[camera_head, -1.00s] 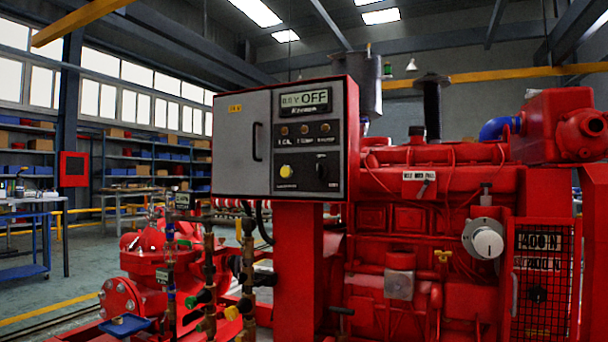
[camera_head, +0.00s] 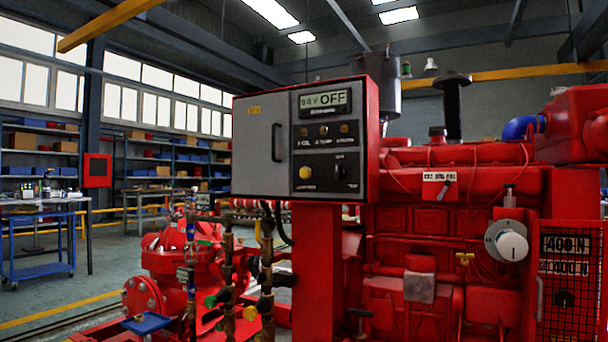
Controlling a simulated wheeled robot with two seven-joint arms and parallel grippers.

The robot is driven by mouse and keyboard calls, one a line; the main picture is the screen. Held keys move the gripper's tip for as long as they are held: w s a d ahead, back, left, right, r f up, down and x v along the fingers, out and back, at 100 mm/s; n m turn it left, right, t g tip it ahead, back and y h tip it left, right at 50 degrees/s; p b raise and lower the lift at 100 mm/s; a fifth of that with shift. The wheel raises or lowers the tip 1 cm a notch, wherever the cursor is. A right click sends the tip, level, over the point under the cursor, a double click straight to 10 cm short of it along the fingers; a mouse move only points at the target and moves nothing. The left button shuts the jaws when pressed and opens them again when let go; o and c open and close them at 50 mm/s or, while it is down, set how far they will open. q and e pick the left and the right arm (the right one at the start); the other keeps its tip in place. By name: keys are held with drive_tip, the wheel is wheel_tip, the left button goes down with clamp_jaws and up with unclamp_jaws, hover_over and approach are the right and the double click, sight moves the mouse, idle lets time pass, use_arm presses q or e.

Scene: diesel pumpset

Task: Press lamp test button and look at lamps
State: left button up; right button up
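The control box (camera_head: 263,164) is a red cabinet with a grey front door, on a red post. A yellow round button (camera_head: 305,172) sits under the lamps at the left. A black rotary switch (camera_head: 339,172) sits to its right. Neither of my grippers shows in this view.
The red diesel engine (camera_head: 450,220) stands right of the box. Red pump and valve pipework (camera_head: 185,265) stands low at the left. Behind are shelves with boxes (camera_head: 165,165) and a workbench (camera_head: 45,205). Grey floor (camera_head: 95,275) is open at the left.

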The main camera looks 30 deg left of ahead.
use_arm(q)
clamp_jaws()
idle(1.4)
